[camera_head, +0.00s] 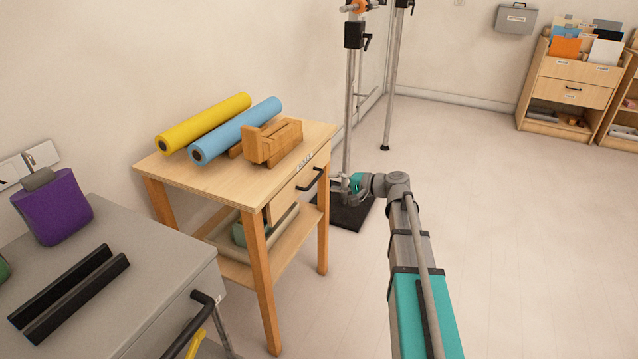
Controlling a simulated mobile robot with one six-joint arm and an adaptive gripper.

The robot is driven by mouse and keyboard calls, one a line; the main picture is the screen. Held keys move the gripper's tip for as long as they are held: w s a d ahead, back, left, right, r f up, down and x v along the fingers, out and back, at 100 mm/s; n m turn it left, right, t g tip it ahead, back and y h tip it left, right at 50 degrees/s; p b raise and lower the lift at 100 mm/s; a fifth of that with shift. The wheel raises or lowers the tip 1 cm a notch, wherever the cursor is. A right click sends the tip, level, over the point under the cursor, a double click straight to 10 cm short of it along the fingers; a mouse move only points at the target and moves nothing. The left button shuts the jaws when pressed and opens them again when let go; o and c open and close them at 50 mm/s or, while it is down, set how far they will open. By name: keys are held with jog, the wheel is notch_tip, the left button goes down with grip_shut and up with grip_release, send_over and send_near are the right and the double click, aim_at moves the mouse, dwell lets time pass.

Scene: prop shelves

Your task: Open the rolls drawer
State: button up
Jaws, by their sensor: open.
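The rolls drawer (292,196) is in the wooden table (220,179) left of centre and looks shut. Its black bar handle (310,180) faces right, and a small label sits on the table edge above it. My gripper (341,187) is open, just right of the handle and apart from it as far as I can tell. Its fingertips are small in view and partly merge with the stand behind. My arm reaches in from the lower right.
A yellow roll (203,123), a blue roll (236,130) and a wooden block-like holder (273,142) lie on the table. A metal stand (348,100) with a black base rises behind my gripper. A grey cabinet (150,262) is front left. The floor at right is clear.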

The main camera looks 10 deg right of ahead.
aim_at(315, 179)
jog(key=shift+b+x, duration=0.6)
jog(key=shift+x, duration=2.85)
grip_shut()
